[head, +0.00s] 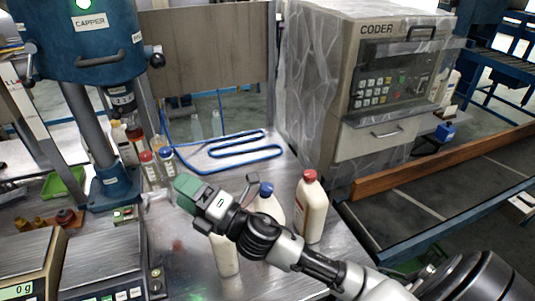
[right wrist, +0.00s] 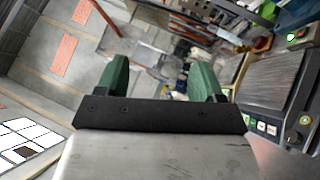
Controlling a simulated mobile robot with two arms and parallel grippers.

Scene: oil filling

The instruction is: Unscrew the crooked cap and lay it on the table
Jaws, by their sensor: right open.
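Three cream bottles stand on the metal table (head: 185,262). One bottle (head: 312,212) has a red cap (head: 310,176). A second bottle (head: 272,207) has a blue cap (head: 266,189) and is partly covered by my right arm. A third bottle (head: 227,257) stands nearer; its top is hidden behind my right gripper, so its cap cannot be seen. I cannot tell which cap is crooked. My right gripper (head: 188,190) is above the table, left of the bottles. In the right wrist view its green fingers (right wrist: 160,80) are apart with nothing held between them. My left gripper is not in view.
A blue capper (head: 92,50) and small bottles (head: 148,168) stand at the left, with scales (head: 100,262) in front. A looped blue hose (head: 240,152) lies at the back of the table. The coder machine (head: 345,95) and a conveyor (head: 440,195) are at the right.

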